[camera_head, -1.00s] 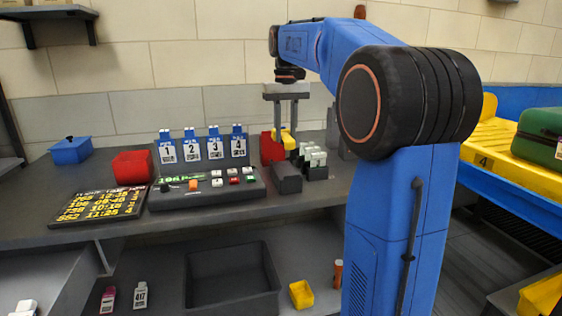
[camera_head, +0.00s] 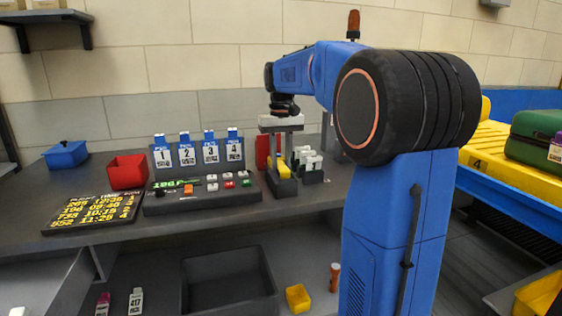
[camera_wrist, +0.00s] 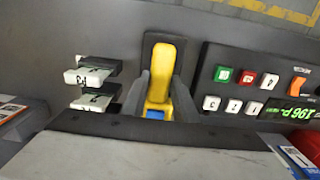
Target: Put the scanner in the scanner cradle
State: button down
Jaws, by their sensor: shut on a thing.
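The yellow scanner (camera_head: 284,170) is between the fingers of my gripper (camera_head: 282,160), which is shut on it. In the wrist view the scanner (camera_wrist: 162,75) shows yellow with a blue patch near the fingers. The dark scanner cradle (camera_head: 281,187) stands on the counter directly under the gripper. In the wrist view the cradle's rim (camera_wrist: 151,38) shows around the scanner's far end, so the scanner lies within its outline. I cannot tell whether it rests on the cradle's bottom. The fingers hide part of both.
A button console (camera_head: 203,197) stands close left of the cradle, with numbered cards behind it. A rack of white-topped pieces (camera_head: 311,168) stands close right. A red bin (camera_head: 127,171) and a departures board (camera_head: 93,213) are farther left.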

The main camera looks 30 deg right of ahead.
aim_at(281, 164)
jog(key=shift+f, duration=0.15)
jog(key=c, duration=1.4)
grip_release()
notch_tip(281, 164, up, 12)
jog(key=s+a+f+n+t, duration=0.1)
jog(key=s+a+f, duration=0.4)
jog(key=s+f, duration=0.4)
jog(key=s+a+f+n+t, duration=0.1)
jog(key=s+a+f+t, duration=0.1)
jog(key=s+a+f, duration=0.3)
jog(key=s+a+f+n+t, duration=0.1)
jog(key=s+a+f, duration=0.4)
jog(key=s+f, duration=0.8)
jog(key=s, duration=0.3)
jog(key=shift+a+f+t, duration=0.3)
jog(key=shift+a+t, duration=0.1)
